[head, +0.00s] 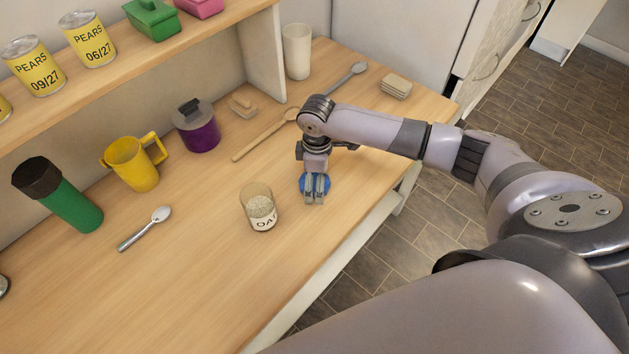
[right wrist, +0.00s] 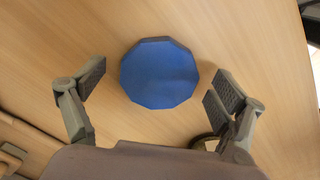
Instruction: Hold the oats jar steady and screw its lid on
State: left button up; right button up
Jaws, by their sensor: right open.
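The oats jar (head: 259,208) stands upright and open on the wooden counter, with pale oats inside and a label reading "OA". The blue lid (head: 327,184) lies on the counter to the right of the jar, partly hidden by my right gripper (head: 314,196). In the right wrist view the lid (right wrist: 160,74) is a many-sided blue disc between the two spread fingers of my right gripper (right wrist: 155,88). The fingers are apart from the lid on both sides. My left gripper is not in the head view.
A spoon (head: 145,228), green bottle (head: 66,198), yellow mug (head: 138,164) and purple canister (head: 196,128) stand or lie left of the jar. A wooden spoon (head: 262,137) lies behind. A white cup (head: 297,52) and coasters (head: 396,86) are farther back. The counter around the jar is clear.

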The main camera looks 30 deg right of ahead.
jog(key=c, duration=0.9)
jog(key=shift+r, duration=0.1)
notch_tip(320, 180, up, 20)
jog(key=shift+f+b, duration=0.1)
jog(key=shift+b, duration=0.2)
dwell(0.5)
